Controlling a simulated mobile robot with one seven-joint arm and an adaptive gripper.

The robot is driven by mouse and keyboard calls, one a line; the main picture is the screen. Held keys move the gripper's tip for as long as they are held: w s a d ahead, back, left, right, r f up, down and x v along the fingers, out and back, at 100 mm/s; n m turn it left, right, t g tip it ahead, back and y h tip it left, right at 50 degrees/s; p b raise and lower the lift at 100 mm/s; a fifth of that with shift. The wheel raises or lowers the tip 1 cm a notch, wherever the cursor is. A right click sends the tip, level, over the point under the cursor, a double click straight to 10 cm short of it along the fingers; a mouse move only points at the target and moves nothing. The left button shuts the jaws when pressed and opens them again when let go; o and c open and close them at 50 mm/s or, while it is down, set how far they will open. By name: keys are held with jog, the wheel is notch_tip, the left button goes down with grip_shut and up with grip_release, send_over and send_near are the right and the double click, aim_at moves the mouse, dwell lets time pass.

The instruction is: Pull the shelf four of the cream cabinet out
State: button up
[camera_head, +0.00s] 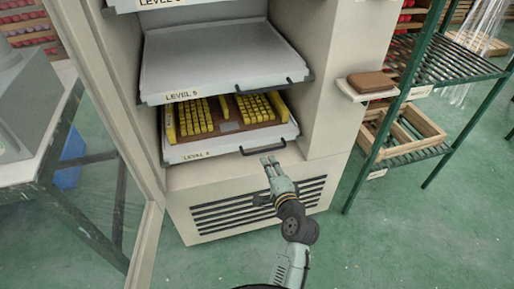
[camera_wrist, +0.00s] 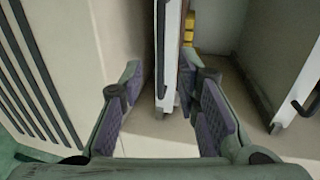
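Shelf four (camera_head: 228,149) is the low white tray labelled LEVEL 4 in the cream cabinet (camera_head: 325,120). Yellow pieces on a brown board (camera_head: 228,115) lie on it. Its dark bar handle (camera_head: 262,149) is at the right of its front. My gripper (camera_head: 269,160) is just below and in front of this handle in the head view. In the wrist view my gripper (camera_wrist: 165,95) is open, its purple-padded fingers apart on either side of the shelf's white edge (camera_wrist: 169,70), which appears upright there. Whether a finger touches the handle cannot be told.
Shelf five (camera_head: 215,60), an empty white tray with its own handle, is just above. A vented panel (camera_head: 258,208) is below. A green rack (camera_head: 435,65) stands right, and a cream frame edge (camera_head: 105,100) runs along the left. Green floor is free in front.

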aim_at(261, 152)
jog(key=p+x, duration=0.1)
jog(key=x, duration=0.8)
jog(key=shift+w+a, duration=0.1)
jog(key=shift+w, duration=0.15)
grip_shut()
dwell(0.5)
